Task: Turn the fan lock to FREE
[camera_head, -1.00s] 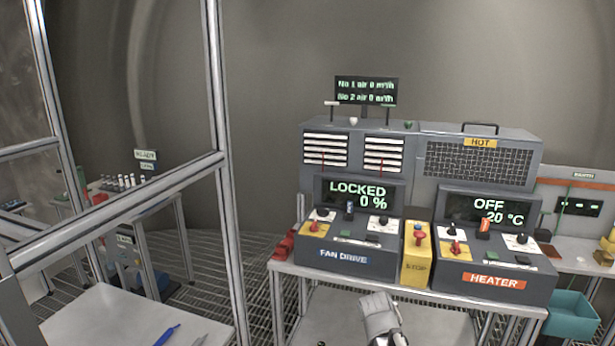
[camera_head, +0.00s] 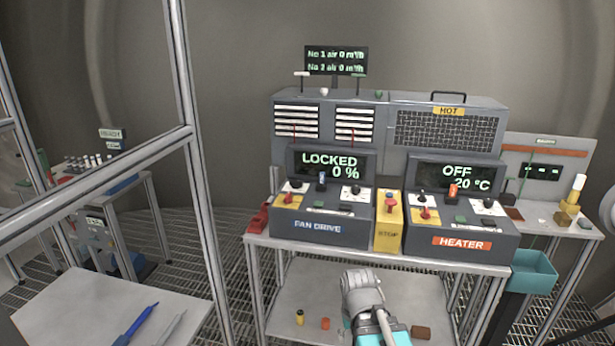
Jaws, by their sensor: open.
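The fan drive console (camera_head: 318,227) stands on the steel bench, and its display (camera_head: 331,164) reads LOCKED and 0 %. On its sloped top are a yellow plate with a red handle (camera_head: 288,198), a dark knob (camera_head: 297,184), an upright lever (camera_head: 321,181), a white plate with a black knob (camera_head: 355,190) and a green button (camera_head: 319,204). Their labels are too small to read, so I cannot tell for sure which one is the fan lock. My gripper (camera_head: 361,284) is low in front of the bench, below the console and apart from it. It is open; its fingertips are not clearly visible.
A yellow STOP box (camera_head: 388,222) stands between the fan drive and the heater console (camera_head: 461,231), which reads OFF and 20 °C. A teal bin (camera_head: 533,272) is at right. A metal frame post (camera_head: 190,120) rises at left. Small items lie on the lower shelf (camera_head: 300,285).

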